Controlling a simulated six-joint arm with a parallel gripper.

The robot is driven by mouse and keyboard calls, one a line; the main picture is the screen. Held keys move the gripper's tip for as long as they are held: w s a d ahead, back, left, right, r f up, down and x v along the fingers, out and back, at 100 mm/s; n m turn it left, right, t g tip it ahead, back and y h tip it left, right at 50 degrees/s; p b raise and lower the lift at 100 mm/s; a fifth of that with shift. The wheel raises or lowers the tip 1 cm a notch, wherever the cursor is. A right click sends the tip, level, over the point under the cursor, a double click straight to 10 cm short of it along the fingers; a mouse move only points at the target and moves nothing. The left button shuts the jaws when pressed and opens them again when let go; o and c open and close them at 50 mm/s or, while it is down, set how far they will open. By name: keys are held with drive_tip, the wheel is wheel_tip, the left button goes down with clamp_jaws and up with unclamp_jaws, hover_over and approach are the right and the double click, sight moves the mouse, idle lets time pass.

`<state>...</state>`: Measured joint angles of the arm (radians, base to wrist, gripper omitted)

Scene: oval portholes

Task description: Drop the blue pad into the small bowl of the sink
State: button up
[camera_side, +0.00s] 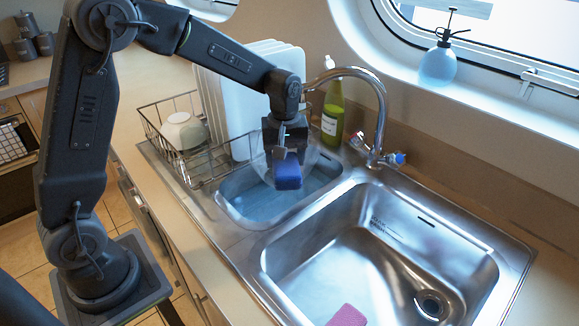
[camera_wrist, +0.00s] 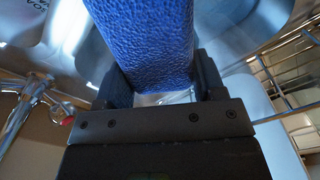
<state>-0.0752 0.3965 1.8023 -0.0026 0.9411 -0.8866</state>
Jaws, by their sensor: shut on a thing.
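The blue pad (camera_side: 288,172) is held in my gripper (camera_side: 285,152) above the small bowl (camera_side: 232,190) of the sink. In the wrist view the blue pad (camera_wrist: 150,45) sits between the two fingers of my gripper (camera_wrist: 165,85), with a finger against each side. In the side view the pad hangs below the fingers and covers part of the small bowl behind it. The small bowl seems to hold clear water. The large bowl (camera_side: 335,250) of the sink lies to the right and nearer the camera.
A pink pad (camera_side: 347,316) lies in the large bowl near its drain (camera_side: 431,304). The tap (camera_side: 378,110) arches behind the bowls, beside a green bottle (camera_side: 333,112). A wire rack (camera_side: 180,150) with a pale bowl (camera_side: 184,131) and white boards (camera_side: 225,95) stands left of the small bowl.

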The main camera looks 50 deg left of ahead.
drive_tip(key=w+a+f+n, duration=0.1)
drive_tip(key=a+f+n, duration=0.2)
drive_tip(key=f+n, duration=0.2)
drive_tip(key=shift+w+a+f+n, duration=0.25)
drive_tip(key=shift+a+f+n, duration=0.05)
drive_tip(key=shift+n, duration=0.6)
drive_tip(key=o, duration=1)
